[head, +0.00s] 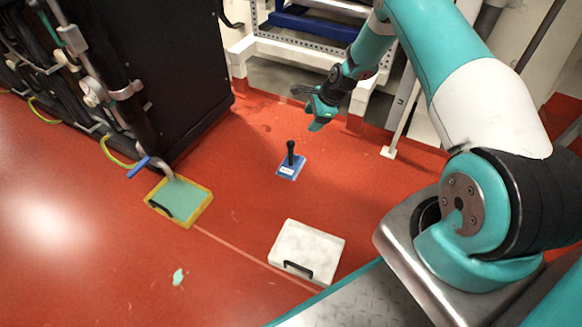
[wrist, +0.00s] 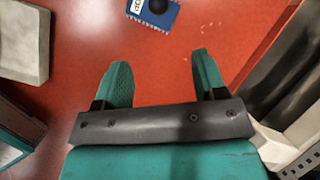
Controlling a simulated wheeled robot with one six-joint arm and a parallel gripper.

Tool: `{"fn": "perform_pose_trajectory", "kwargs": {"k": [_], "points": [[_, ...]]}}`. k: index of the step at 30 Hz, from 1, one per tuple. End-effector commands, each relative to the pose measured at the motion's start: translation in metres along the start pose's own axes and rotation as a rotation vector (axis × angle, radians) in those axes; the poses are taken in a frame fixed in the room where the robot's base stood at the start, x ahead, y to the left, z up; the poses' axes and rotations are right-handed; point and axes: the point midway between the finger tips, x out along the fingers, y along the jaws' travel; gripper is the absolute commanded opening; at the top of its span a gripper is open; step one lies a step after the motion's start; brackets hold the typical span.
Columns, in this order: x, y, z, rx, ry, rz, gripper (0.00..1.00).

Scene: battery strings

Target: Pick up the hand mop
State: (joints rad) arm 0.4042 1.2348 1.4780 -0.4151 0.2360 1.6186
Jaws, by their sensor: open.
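The hand mop (head: 289,166) stands on the red floor in the head view, a blue flat base with a black upright handle (head: 291,149). Its blue base also shows at the top edge of the wrist view (wrist: 164,19), where the black handle (wrist: 158,5) is cut off by the frame. My gripper (head: 312,124) is above the floor, up and to the right of the mop in the head view. In the wrist view my gripper (wrist: 160,72) has its two teal fingers wide apart with only floor between them. It is apart from the mop.
A white case with a black handle (head: 306,253) lies on the floor near my base. A white rack (head: 255,46) stands behind. Floor around the mop is clear.

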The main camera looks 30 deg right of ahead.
Motion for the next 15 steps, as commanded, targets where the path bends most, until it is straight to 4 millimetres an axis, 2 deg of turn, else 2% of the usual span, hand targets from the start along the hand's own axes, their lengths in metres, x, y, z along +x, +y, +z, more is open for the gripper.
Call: {"fn": "perform_pose_trajectory", "kwargs": {"k": [1,9,15], "points": [[0.018,0.002,-0.001,-0.004,-0.001,0.002,0.65],[0.080,0.002,-0.001,-0.005,-0.001,0.002,0.65],[0.103,0.001,0.001,-0.005,0.000,0.001,0.65]]}}
